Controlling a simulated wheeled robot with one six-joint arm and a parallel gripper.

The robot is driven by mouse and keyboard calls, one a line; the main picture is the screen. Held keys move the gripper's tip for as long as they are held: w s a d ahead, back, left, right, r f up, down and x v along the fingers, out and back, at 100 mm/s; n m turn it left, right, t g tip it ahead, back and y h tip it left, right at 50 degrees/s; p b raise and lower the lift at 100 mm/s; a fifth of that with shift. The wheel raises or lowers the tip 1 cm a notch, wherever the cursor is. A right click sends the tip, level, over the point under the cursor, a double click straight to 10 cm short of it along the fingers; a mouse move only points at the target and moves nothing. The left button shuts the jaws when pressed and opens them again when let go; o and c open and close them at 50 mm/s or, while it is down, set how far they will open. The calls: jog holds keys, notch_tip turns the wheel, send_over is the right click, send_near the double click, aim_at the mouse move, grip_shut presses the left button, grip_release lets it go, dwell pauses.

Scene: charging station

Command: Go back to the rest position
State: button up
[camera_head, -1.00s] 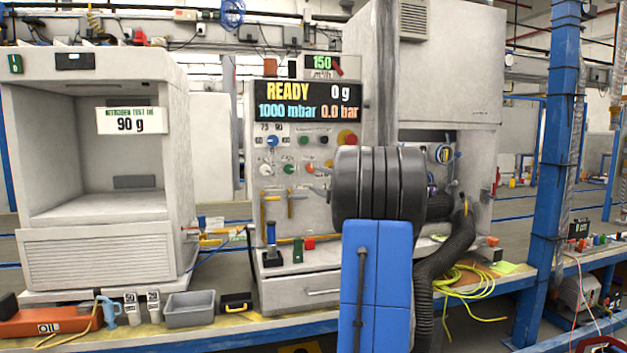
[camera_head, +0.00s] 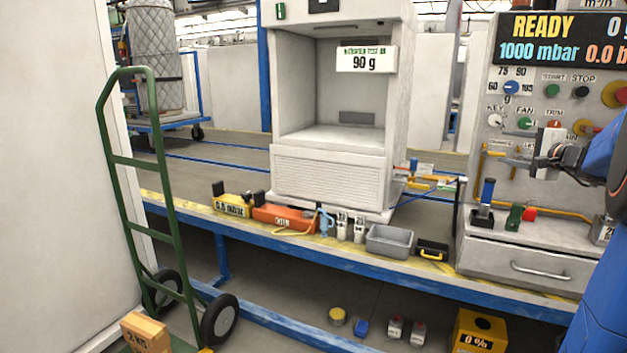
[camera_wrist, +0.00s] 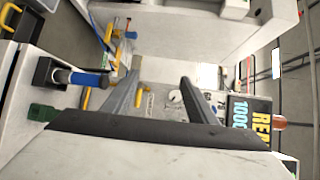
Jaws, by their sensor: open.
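My gripper (camera_head: 530,162) is at the right of the head view, in front of the control panel (camera_head: 510,110) with its knobs and the READY display. In the wrist view my gripper (camera_wrist: 165,95) shows two grey fingers spread apart with nothing between them. The panel's knobs and yellow handles lie beyond the fingers. The blue-handled lever (camera_head: 486,195) stands on the ledge below the panel, left of the gripper, and also shows in the wrist view (camera_wrist: 88,79). My blue arm covers the right edge of the head view.
A white test cabinet (camera_head: 330,172) marked 90 g stands on the bench. A grey bin (camera_head: 390,241), an orange OIL box (camera_head: 285,218) and small containers line the bench front. A green hand truck (camera_head: 150,200) stands at left. A yellow box (camera_head: 478,333) is on the floor.

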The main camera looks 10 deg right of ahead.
jog(key=s+a+f+n+g+y, duration=0.1)
jog(key=s+a+f+n+g, duration=0.25)
jog(key=a, duration=0.75)
jog(key=s+a+f+n+g+y, duration=0.25)
jog(key=s+a+f, duration=0.2)
jog(key=a, duration=0.55)
jog(key=s+a+f+n+g+y, duration=0.1)
jog(key=s+a+f+n+g, duration=0.3)
jog(key=a, duration=0.7)
jog(key=s+a+f+n+h, duration=0.1)
jog(key=s+f+n+h, duration=0.1)
jog(key=s+f, duration=0.3)
jog(key=s+a+f+n+g+h, duration=0.1)
jog(key=s+f, duration=0.4)
jog(key=s, duration=0.7)
jog(key=s+a+f+n+g+h, duration=0.1)
jog(key=s+a+f+n+h, duration=0.1)
jog(key=s, duration=0.7)
notch_tip(320, 180, down, 3)
jog(key=a+n, duration=0.1)
jog(key=n, duration=0.1)
jog(key=shift+s+a+n+h, duration=0.2)
jog(key=shift+s+n+h, duration=0.1)
jog(key=shift+h, duration=0.05)
jog(key=shift+f, duration=0.1)
